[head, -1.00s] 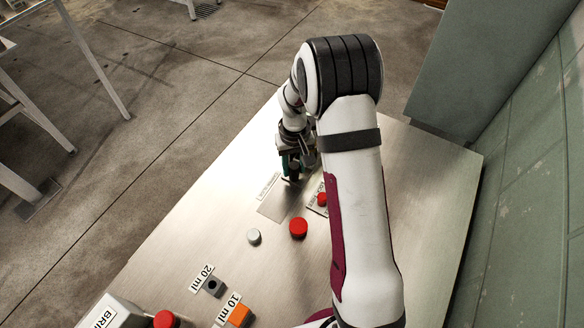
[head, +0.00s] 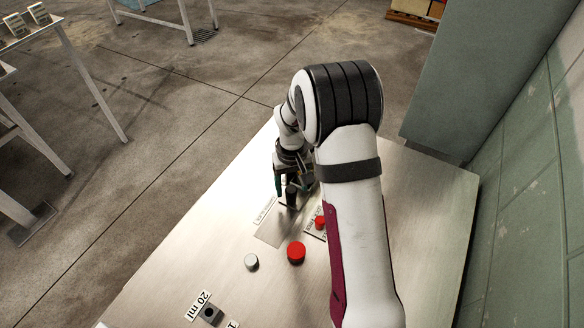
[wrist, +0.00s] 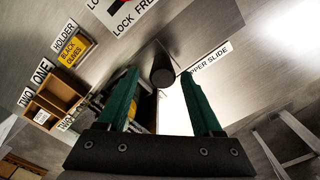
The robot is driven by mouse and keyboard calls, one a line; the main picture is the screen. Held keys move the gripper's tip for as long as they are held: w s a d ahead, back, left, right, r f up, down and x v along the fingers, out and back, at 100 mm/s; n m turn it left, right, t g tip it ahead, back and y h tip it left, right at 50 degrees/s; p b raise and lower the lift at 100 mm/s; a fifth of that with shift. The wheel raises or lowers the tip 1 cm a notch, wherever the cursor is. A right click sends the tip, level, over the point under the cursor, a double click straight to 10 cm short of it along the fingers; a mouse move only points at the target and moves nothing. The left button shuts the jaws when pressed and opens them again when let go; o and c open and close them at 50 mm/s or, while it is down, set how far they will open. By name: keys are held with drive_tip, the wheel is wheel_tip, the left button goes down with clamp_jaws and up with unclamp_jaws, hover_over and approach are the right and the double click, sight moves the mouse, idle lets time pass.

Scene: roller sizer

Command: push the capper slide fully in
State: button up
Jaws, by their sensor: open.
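The capper slide's dark round knob (head: 291,196) stands up at the far end of a flat grey plate (head: 274,232) on the metal panel. In the wrist view the knob (wrist: 162,70) points towards me, and a label (wrist: 209,60) ending in "PPER SLIDE" lies to its right. My gripper (head: 293,190) is open, its two green fingers spread. In the wrist view its fingertips (wrist: 160,78) are on either side of the knob, with gaps visible. I cannot tell how deep the knob sits between them. How far in the slide is cannot be told.
A red knob (head: 296,253) and a white knob (head: 251,262) stand on the panel nearer me. A smaller red button (head: 320,222) sits by my arm. A "20 ml" block (head: 210,315) is at the bottom. The wrist view shows a yellow "black slides" holder (wrist: 74,49) and wooden compartments (wrist: 54,98).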

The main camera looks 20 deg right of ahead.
wheel_tip(320, 180, up, 14)
idle(0.3)
drive_tip(key=shift+r, duration=0.1)
drive_tip(key=s+a+r+m+y, duration=0.1)
drive_tip(key=s+a+m, duration=0.1)
drive_tip(key=s, duration=1.2)
drive_tip(key=s+a+r+m, duration=0.2)
drive_tip(key=s+a+m, duration=0.1)
drive_tip(key=s, duration=1.2)
drive_tip(key=shift+a+m+y, duration=0.3)
drive_tip(key=shift+a+y, duration=0.1)
drive_tip(key=shift+a, duration=0.35)
